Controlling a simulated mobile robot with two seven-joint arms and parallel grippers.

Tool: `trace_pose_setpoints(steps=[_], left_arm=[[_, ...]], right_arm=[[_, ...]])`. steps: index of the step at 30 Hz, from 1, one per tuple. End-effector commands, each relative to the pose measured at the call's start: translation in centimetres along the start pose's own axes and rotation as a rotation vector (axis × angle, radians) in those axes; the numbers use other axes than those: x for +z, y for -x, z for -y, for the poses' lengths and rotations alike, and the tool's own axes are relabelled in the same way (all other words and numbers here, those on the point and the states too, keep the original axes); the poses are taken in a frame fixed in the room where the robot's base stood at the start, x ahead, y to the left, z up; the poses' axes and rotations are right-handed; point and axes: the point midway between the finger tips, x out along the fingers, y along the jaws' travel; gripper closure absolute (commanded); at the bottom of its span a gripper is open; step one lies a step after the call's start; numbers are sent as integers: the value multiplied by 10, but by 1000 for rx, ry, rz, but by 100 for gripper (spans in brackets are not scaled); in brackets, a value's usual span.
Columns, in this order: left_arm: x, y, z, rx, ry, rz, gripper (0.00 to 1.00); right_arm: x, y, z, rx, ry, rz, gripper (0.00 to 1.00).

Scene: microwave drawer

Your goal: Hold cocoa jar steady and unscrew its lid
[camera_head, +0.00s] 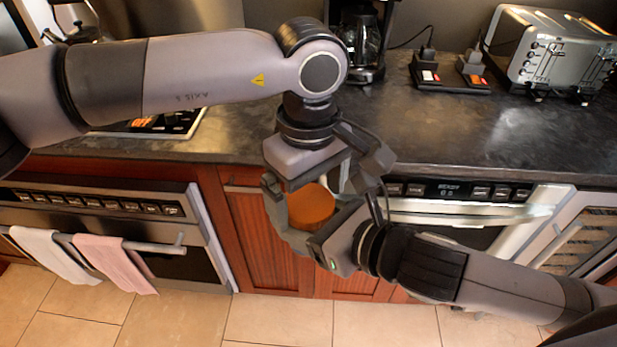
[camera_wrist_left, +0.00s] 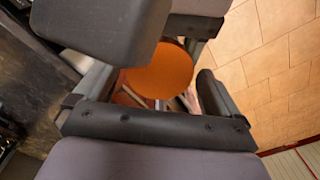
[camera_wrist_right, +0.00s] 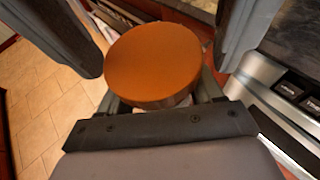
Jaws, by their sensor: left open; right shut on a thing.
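The cocoa jar's round orange lid (camera_head: 311,205) faces up in the head view, in front of the counter edge. The jar body is mostly hidden by the grippers. My right gripper (camera_head: 313,222) is shut on the jar; the lid is large in the right wrist view (camera_wrist_right: 153,66), with a sliver of pale jar body (camera_wrist_right: 180,102) below it. My left gripper (camera_head: 325,178) is open just above the jar. In the left wrist view the lid (camera_wrist_left: 158,70) lies between its spread fingers, partly covered by one; I cannot tell whether either touches it.
The dark countertop (camera_head: 440,135) is behind the grippers, with a toaster (camera_head: 550,50), a coffee maker (camera_head: 362,45) and small items at its back. Below are red-brown cabinets (camera_head: 265,250), an oven with towels (camera_head: 100,235) and a second appliance (camera_head: 450,210). The tiled floor is clear.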

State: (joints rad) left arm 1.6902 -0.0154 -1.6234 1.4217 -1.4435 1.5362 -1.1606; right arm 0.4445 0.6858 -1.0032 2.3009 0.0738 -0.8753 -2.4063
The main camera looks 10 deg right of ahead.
Motion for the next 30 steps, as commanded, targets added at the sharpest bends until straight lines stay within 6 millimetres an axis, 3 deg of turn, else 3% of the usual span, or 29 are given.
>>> trace_pose_setpoints(steps=[7,12,17,25,30], left_arm=[[0,0,0,0,0,0,6],[0,0,0,0,0,0,61],[0,0,0,0,31,0,61],[0,0,0,0,272,0,61],[0,0,0,0,300,0,61]], right_arm=[[1,0,0,0,0,2,100],[1,0,0,0,0,2,100],[1,0,0,0,0,2,100],[1,0,0,0,0,2,100],[1,0,0,0,0,1,100]])
